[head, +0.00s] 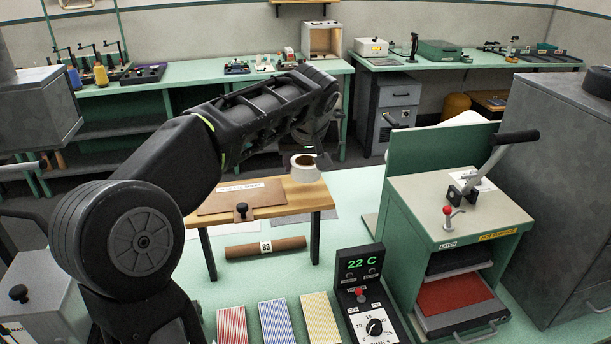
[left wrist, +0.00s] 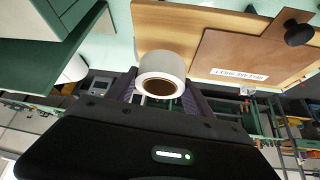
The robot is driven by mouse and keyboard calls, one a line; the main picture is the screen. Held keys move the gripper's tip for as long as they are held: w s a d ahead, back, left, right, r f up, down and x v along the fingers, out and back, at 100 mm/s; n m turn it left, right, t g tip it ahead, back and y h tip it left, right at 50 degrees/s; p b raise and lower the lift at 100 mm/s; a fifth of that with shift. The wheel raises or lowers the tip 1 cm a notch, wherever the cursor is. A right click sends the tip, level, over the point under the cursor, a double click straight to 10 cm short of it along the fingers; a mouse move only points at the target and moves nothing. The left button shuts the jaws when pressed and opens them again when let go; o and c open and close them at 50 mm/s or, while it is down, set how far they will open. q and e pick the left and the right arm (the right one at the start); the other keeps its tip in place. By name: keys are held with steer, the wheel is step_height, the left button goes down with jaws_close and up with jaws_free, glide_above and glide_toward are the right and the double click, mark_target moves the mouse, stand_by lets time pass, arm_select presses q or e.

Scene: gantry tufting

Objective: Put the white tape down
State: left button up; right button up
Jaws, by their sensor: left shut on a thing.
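The white tape (head: 304,168) is a short white roll with a brown core, at the right end of the small wooden stand (head: 306,193). My left gripper (head: 318,152) reaches over from the left and is shut on the tape. In the left wrist view the roll (left wrist: 161,66) sits between the two fingers (left wrist: 162,88), over the stand's edge (left wrist: 160,30). I cannot tell whether the tape touches the stand top. My right gripper is not in view.
A brown board (head: 240,197) with a label and black knob lies on the stand's left part. A brown roll (head: 265,248) tagged 89 lies in front. A green press (head: 450,205) with a lever stands right. Striped swatches (head: 274,322) and a temperature controller (head: 362,290) are near.

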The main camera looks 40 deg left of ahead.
mark_target(306, 174)
arm_select(q)
steer(key=shift+f, duration=1.8)
steer(key=shift+b, duration=0.3)
steer(key=shift+f, duration=0.2)
steer(key=o, duration=1.4)
steer(key=shift+r, duration=0.15)
steer(key=shift+r, duration=0.2)
steer(key=v, duration=1.2)
steer(key=shift+p, duration=0.35)
steer(key=shift+f, duration=0.1)
